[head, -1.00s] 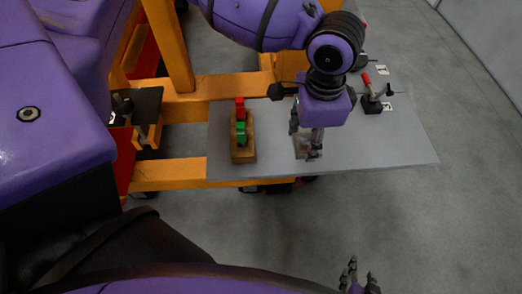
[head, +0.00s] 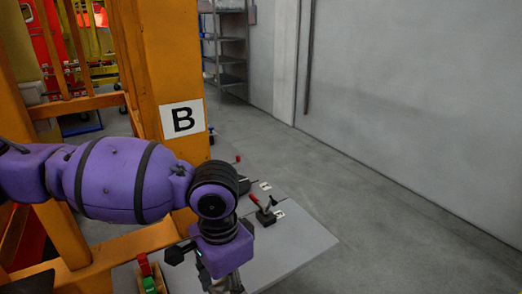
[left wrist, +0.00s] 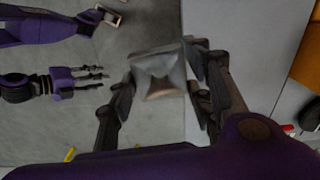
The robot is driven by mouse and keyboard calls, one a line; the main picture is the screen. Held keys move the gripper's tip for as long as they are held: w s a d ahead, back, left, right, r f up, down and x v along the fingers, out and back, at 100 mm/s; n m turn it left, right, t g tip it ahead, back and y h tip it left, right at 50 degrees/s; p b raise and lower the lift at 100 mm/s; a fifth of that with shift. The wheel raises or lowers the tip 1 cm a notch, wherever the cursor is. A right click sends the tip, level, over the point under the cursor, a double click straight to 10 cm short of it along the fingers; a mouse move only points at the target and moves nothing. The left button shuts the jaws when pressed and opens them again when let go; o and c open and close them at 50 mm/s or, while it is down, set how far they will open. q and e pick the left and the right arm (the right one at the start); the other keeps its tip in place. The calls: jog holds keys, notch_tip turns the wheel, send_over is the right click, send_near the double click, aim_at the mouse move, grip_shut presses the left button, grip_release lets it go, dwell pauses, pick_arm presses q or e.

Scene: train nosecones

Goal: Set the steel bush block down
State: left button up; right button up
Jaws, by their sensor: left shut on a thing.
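The steel bush block (left wrist: 158,72) is a grey, squarish piece with a recessed face. In the left wrist view it sits between the fingers of my left gripper (left wrist: 162,92), which is shut on it. The block overlaps the edge of the grey tabletop (left wrist: 240,60) and the floor beyond; I cannot tell its height above the top. In the head view my left gripper (head: 226,284) is at the bottom edge over the tabletop (head: 296,250), and the block is hidden or cut off. My right gripper (left wrist: 92,79) shows at the left of the left wrist view, its fingers apart and empty.
A red and green piece (head: 147,277) is left of my left gripper. A red-handled clamp (head: 264,212) stands on the tabletop to the right. An orange post marked B (head: 183,120) rises behind. The tabletop's front right is clear.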

pick_arm(q)
jog(key=shift+w+a+r+n, duration=0.15)
jog(key=shift+w+n, duration=0.1)
jog(key=shift+n, duration=0.75)
jog(key=w+a+n, duration=0.2)
jog(key=a+n, duration=0.6)
jog(key=shift+w+a, duration=0.3)
jog(key=shift+r, duration=0.15)
